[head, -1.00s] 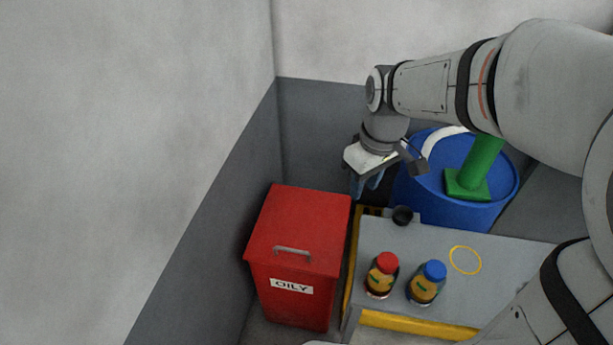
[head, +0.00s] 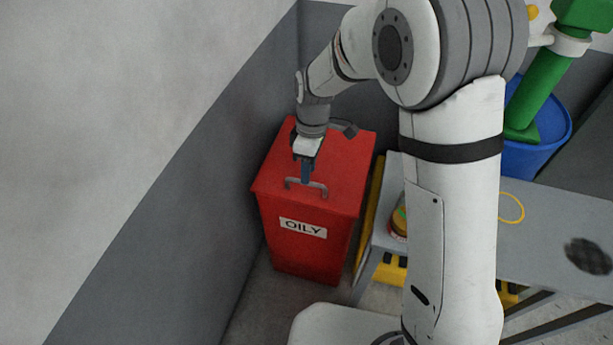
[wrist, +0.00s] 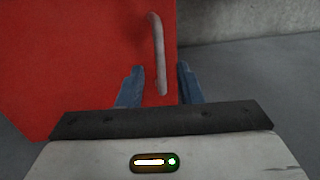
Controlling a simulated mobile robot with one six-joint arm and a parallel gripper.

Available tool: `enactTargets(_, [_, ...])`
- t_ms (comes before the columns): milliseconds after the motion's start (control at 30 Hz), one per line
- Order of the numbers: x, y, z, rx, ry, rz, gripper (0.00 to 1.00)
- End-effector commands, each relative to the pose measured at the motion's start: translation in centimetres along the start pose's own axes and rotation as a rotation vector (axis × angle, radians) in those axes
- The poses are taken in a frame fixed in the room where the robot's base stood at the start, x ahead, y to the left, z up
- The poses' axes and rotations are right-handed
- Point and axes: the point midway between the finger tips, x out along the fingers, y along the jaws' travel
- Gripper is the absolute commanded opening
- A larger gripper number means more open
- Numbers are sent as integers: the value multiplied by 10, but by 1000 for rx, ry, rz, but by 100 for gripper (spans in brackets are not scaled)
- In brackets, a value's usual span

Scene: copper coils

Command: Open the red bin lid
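The red bin (head: 285,250) with an "OILY" label (head: 303,228) stands on the floor by the grey wall. Its red lid (head: 345,160) is closed and carries a grey bar handle (head: 322,187) near the front edge. My gripper (head: 306,181) points down over the lid at the handle. In the wrist view my gripper (wrist: 158,80) has its two blue fingers apart, one on each side of the handle (wrist: 158,45). The handle's near end shows between the fingertips. I cannot tell whether either finger touches it.
The wall (head: 215,190) is close on the bin's left. A grey workbench (head: 560,235) with a yellow ring mark stands to the right, with a partly hidden bottle (head: 398,223). A blue barrel (head: 555,140) with a green object (head: 540,90) is behind it.

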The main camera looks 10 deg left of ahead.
Motion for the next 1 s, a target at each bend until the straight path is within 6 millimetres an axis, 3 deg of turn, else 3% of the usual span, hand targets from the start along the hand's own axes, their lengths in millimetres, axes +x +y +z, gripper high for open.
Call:
enactTargets(200, [22, 0, 0, 1, 0, 1, 33])
enactTargets(500, [23, 1, 1, 2, 0, 1, 32])
enactTargets(900, [22, 1, 1, 3, 1, 2, 0])
enactTargets(1000, [22, 1, 1, 4, 1, 2, 0])
